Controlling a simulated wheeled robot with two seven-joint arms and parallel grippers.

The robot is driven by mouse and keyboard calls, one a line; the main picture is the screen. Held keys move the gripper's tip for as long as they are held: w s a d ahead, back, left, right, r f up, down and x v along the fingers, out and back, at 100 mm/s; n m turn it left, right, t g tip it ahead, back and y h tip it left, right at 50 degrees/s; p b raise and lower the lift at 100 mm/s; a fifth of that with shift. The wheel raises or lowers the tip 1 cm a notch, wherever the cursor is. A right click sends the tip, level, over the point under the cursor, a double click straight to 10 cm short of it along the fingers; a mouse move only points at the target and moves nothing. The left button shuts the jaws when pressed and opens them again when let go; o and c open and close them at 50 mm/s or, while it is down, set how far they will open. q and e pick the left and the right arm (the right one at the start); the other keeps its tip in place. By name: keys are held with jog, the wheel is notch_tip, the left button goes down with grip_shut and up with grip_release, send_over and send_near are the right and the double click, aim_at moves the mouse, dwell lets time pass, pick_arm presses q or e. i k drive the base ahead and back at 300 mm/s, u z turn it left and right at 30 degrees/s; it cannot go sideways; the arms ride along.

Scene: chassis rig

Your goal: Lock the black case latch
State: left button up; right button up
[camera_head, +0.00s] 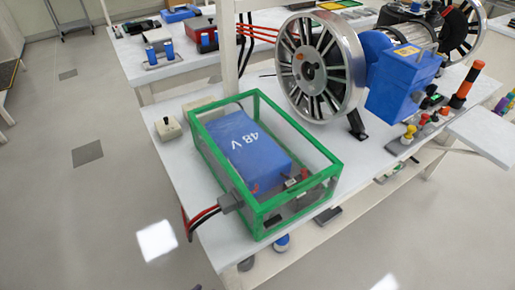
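A case with a green frame and clear walls (225,181) stands on the near white table. Inside it lies a blue battery block marked "48 V" (250,148). Small dark and red parts (292,181) show at the near right end of the battery. A grey connector (231,203) with red and black cables sits at the case's near left corner. I cannot clearly make out a black latch; the dark parts at the near end are too small to tell apart. Neither of my grippers is in view.
A large spoked wheel (318,66) and a blue box (402,82) stand behind the case. A small beige switch box (168,128) is left of it. Coloured knobs (409,134) and an orange-black post (467,84) are at the right. Floor is free at the left.

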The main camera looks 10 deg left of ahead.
aim_at(274, 219)
jog(key=k, duration=1)
jog(key=u, duration=1.2)
jog(key=i, duration=0.75)
jog(key=z, duration=1.2)
